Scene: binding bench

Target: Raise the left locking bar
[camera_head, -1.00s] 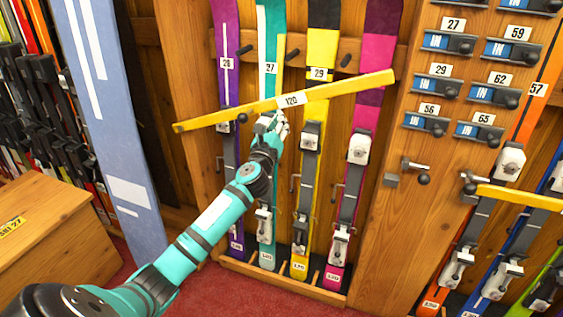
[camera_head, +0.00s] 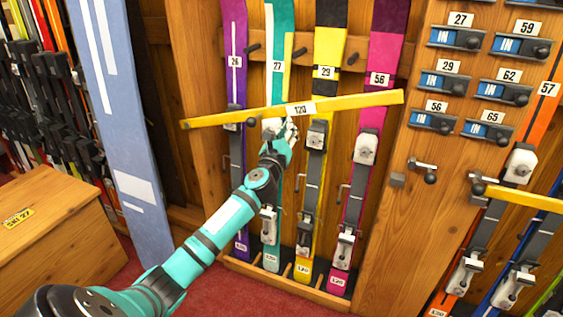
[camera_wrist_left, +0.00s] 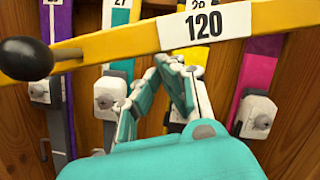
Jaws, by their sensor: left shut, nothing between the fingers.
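The left locking bar (camera_head: 350,103) is yellow with a 120 label. It slants across the upright skis in the head view, right end higher than the left and well above the latch bracket (camera_head: 423,170) on the right post. It also spans the top of the left wrist view (camera_wrist_left: 120,42), with a black knob (camera_wrist_left: 25,60) at left. My left gripper (camera_head: 284,122) is shut and empty, just under the bar near its middle. In the wrist view its fingertips (camera_wrist_left: 175,66) are at the bar's lower edge; I cannot tell if they touch. My right gripper is not in view.
Purple, teal, yellow and magenta skis (camera_head: 383,40) stand behind the bar. A second yellow bar (camera_head: 520,195) crosses the skis at right. IN tags (camera_head: 455,38) line the post. A pale blue board (camera_head: 115,130) and wooden box (camera_head: 55,235) stand left.

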